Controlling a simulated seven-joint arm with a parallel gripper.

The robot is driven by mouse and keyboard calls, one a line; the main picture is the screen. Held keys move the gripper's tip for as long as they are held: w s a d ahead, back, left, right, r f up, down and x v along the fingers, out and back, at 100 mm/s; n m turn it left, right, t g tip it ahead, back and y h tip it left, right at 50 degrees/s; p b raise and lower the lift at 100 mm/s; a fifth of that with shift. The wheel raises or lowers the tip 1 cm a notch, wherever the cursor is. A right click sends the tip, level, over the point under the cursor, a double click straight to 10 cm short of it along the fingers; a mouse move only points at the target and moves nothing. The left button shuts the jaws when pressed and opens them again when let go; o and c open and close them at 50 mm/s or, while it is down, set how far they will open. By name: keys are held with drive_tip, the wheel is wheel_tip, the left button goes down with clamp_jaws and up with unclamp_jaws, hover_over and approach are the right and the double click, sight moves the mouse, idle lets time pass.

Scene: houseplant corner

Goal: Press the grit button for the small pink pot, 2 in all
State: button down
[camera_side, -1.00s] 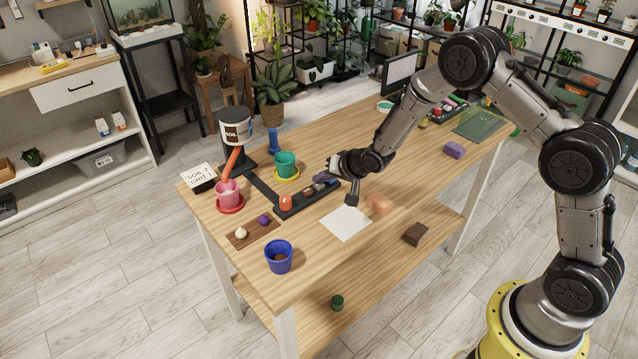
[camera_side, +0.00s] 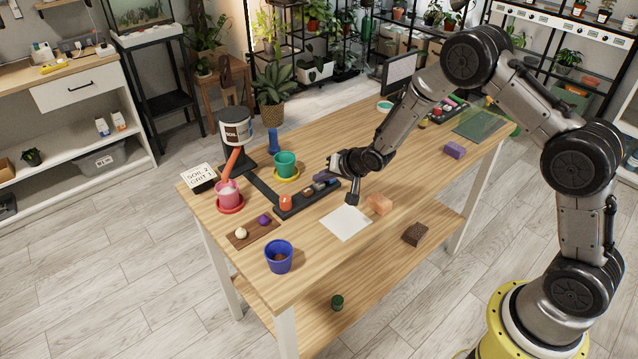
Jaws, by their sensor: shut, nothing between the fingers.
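The small pink pot (camera_side: 228,195) stands on a red saucer (camera_side: 231,210) under the orange chute (camera_side: 232,161) of the soil dispenser (camera_side: 236,132). Its inside looks pale; the contents are too small to make out. A dark button strip (camera_side: 268,191) runs along the table, with an orange-red button (camera_side: 285,202) at its near end and more buttons toward my gripper. My gripper (camera_side: 328,177) is shut and empty, low at the strip's right end. It partly hides the buttons there, and I cannot tell whether it touches one. A white card (camera_side: 199,177) appears to read SOIL 2, GRIT 1.
A green pot (camera_side: 285,163) on a yellow saucer stands behind the strip. A brown tray (camera_side: 252,236) with a white and a purple ball, a blue pot (camera_side: 279,257), white paper (camera_side: 346,222) and an orange block (camera_side: 380,204) lie nearer. The right front tabletop is mostly clear.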

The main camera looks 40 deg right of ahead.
sight(322, 190)
drive_tip(key=shift+r, duration=0.5)
drive_tip(key=shift+r, duration=2.5)
